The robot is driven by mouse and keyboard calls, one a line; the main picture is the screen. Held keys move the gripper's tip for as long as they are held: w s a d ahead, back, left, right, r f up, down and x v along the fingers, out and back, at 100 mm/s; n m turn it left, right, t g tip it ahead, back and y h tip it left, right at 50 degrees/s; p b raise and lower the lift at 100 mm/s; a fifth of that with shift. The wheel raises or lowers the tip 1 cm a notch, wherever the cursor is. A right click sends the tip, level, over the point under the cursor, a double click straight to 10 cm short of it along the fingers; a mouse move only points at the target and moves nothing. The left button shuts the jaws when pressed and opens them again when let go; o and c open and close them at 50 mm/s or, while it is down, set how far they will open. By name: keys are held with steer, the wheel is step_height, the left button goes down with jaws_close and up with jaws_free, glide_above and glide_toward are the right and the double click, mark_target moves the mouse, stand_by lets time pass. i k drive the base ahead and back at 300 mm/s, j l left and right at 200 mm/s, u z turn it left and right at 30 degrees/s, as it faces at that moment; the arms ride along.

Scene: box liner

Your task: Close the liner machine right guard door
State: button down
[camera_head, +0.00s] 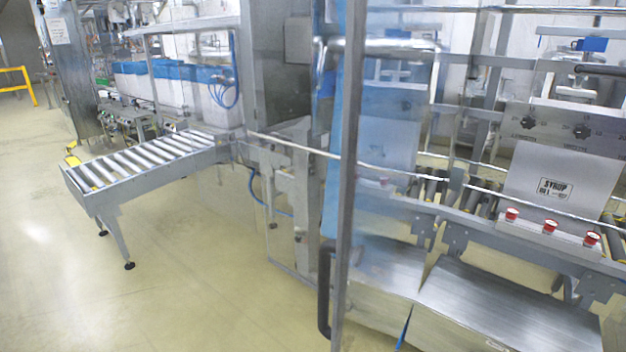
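The guard door (348,190) of the liner machine stands in the middle of the head view. It is a clear bluish panel in a grey metal frame, and its upright edge post is close to me. It appears swung outward from the machine, so it looks open. A dark vertical handle (325,290) is on the lower part of the post. The machine (290,190) shows behind and through the panel. The top and bottom of the door are cut off by the picture edges. My gripper is not in view.
A roller conveyor (150,158) on legs sticks out at the left. The floor at lower left is clear. A yellow rail (18,80) stands far left.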

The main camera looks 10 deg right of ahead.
mark_target(378, 280)
steer(key=i+j+u, duration=0.15)
steer(key=j+u, duration=0.15)
steer(key=i+j+u, duration=0.15)
steer(key=u, duration=0.2)
steer(key=i+j+z, duration=0.2)
steer(key=z, duration=0.25)
steer(key=i+j+z, duration=0.25)
steer(key=z, duration=0.2)
steer(key=i+j+z, duration=0.15)
steer(key=j+z, duration=0.3)
steer(key=i+j+z, duration=0.1)
steer(key=j+z, duration=0.2)
steer(key=z, duration=0.15)
steer(key=k+l+u, duration=0.15)
steer(key=j+u, duration=0.2)
steer(key=u, duration=0.15)
steer(key=i+j+u, duration=0.15)
steer(key=u, duration=0.2)
steer(key=i+j+u, duration=0.15)
steer(key=u, duration=0.2)
